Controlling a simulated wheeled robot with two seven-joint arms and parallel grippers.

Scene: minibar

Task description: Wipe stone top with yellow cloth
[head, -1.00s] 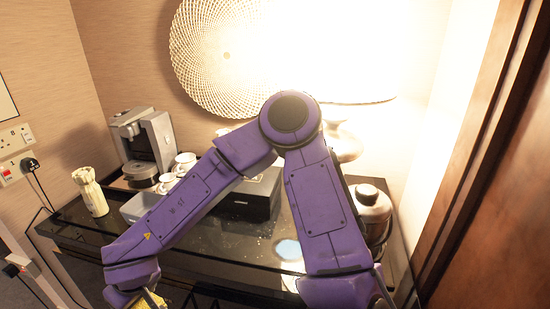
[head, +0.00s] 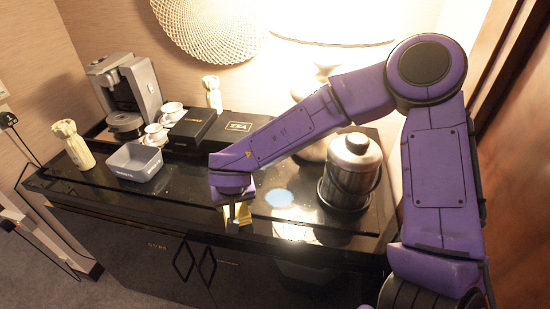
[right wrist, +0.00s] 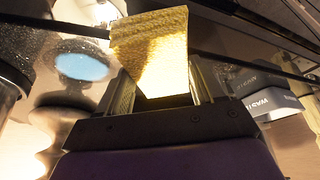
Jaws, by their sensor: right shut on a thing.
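The stone top (head: 190,194) is a dark, glossy counter with a light blue round patch (head: 279,198) and small pale specks. The patch also shows in the right wrist view (right wrist: 82,66). My right gripper (head: 236,208) is shut on the yellow cloth (head: 243,216), over the counter's front part and left of the patch. In the right wrist view the thick yellow cloth (right wrist: 150,45) sticks out from between the fingers of my right gripper (right wrist: 158,95). I cannot tell whether the cloth touches the stone. My left gripper is out of view.
A steel ice bucket (head: 351,170) stands right of the patch. A grey bin (head: 135,163), a cream vase (head: 73,145), cups (head: 156,134), a coffee machine (head: 127,85) and a black tea box (head: 228,128) stand left and behind. The front strip is mostly clear.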

